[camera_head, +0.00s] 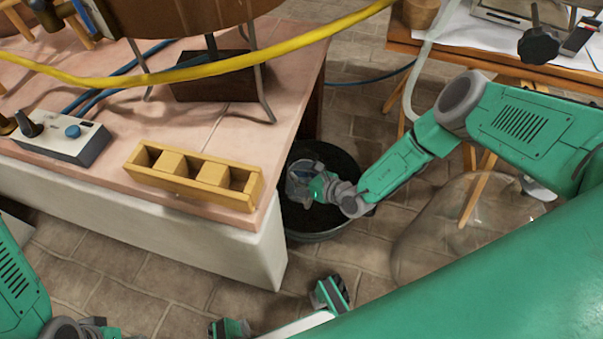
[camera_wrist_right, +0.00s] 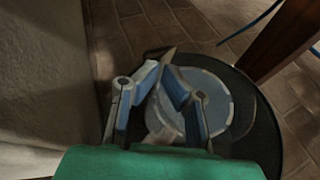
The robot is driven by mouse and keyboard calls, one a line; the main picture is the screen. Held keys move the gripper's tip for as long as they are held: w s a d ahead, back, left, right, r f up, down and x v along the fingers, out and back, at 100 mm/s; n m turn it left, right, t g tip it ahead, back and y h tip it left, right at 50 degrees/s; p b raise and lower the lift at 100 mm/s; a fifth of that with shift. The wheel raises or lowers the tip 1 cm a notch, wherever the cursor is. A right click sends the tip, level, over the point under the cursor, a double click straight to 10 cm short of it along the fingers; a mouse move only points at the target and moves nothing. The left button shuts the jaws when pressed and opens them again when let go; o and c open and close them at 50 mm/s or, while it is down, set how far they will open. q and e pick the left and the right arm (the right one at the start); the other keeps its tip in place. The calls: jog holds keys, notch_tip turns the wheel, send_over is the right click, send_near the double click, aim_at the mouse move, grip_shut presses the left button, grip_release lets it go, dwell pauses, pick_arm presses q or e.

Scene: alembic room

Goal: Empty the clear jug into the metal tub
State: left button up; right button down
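The clear jug (camera_head: 299,172) is over the dark round metal tub (camera_head: 320,232), inside its rim as seen from my head. My right gripper (camera_head: 313,186) reaches in from the right and holds the jug. The gripper hides part of the jug. I cannot tell the jug's exact tilt or whether liquid is leaving it. My left arm shows at the lower left; its gripper (camera_head: 97,327) is cut off by the picture edge.
The tub stands on the brick floor beside a pink-topped bench (camera_head: 110,170) with a pale side wall. A wooden three-slot holder (camera_head: 192,178) and a control box (camera_head: 62,137) sit on it. A yellow hose (camera_head: 215,66) crosses above. A large glass vessel (camera_head: 450,225) stands right of the tub.

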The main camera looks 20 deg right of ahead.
jog(key=shift+a+m+y+b, duration=0.4)
jog(key=shift+a+m, duration=0.1)
jog(key=shift+a, duration=0.3)
jog(key=shift+s+a+r, duration=0.1)
jog(key=shift+a, duration=0.15)
jog(key=shift+r, duration=0.1)
jog(key=shift+d+r+m+g+y+b, duration=0.15)
jog(key=shift+r+m+g+y+b, duration=0.25)
jog(key=shift+r+m+y+b, duration=0.7)
jog(key=shift+r+h+p, duration=0.3)
jog(key=shift+p, duration=0.05)
